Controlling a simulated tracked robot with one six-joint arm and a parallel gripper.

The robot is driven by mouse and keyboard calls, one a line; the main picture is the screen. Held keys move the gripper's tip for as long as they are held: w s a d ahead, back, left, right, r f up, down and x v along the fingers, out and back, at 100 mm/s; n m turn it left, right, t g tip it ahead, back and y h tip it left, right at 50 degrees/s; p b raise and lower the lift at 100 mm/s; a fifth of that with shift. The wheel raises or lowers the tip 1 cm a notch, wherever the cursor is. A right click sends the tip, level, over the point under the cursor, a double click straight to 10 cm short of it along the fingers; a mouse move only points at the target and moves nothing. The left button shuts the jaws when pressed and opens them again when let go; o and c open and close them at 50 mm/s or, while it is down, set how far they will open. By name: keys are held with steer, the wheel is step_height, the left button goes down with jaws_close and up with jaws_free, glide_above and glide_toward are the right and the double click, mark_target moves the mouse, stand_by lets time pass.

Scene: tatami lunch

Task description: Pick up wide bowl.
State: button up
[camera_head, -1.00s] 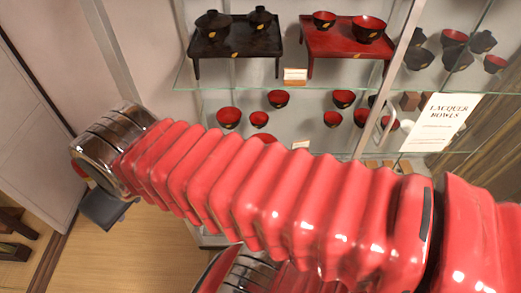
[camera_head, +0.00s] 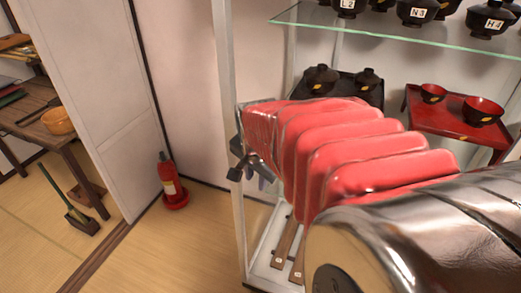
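Several bowls show, and I cannot tell for sure which one is the wide bowl. An orange-yellow bowl (camera_head: 60,121) sits on a dark wooden table at the far left. A red-and-black bowl (camera_head: 483,109) stands beside a smaller red bowl (camera_head: 433,92) on a red tray table (camera_head: 455,125) in the display case at right. My gripper (camera_head: 250,168) shows partly as dark parts beyond the red arm cover, in front of the case's left post. The arm hides most of it, so its opening and anything in it cannot be seen. It is far from the orange-yellow bowl.
A glass shelf (camera_head: 400,32) with dark lidded bowls is above my arm. A black tray table (camera_head: 345,88) holds lidded bowls. A red fire extinguisher (camera_head: 172,180) stands by a white sliding panel (camera_head: 95,85). A dustpan (camera_head: 82,220) lies left; open floor is between.

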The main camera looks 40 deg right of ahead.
steer(key=s+d+f+m+g, duration=0.1)
steer(key=s+d+f+m, duration=0.2)
steer(key=d+f+m, duration=0.2)
steer(key=s+d+f+m+g, duration=0.1)
steer(key=s+d+f+m, duration=0.3)
steer(key=d, duration=0.7)
steer(key=s+d+f+m, duration=0.3)
steer(key=d+f+m, duration=0.4)
steer(key=d+m, duration=0.2)
steer(key=shift+s+f+g, duration=0.15)
steer(key=shift+s+g, duration=0.25)
steer(key=shift+f, duration=0.1)
steer(key=x, duration=0.8)
steer(key=shift+f, duration=0.25)
steer(key=shift+x, duration=2.6)
steer(key=shift+s, duration=0.1)
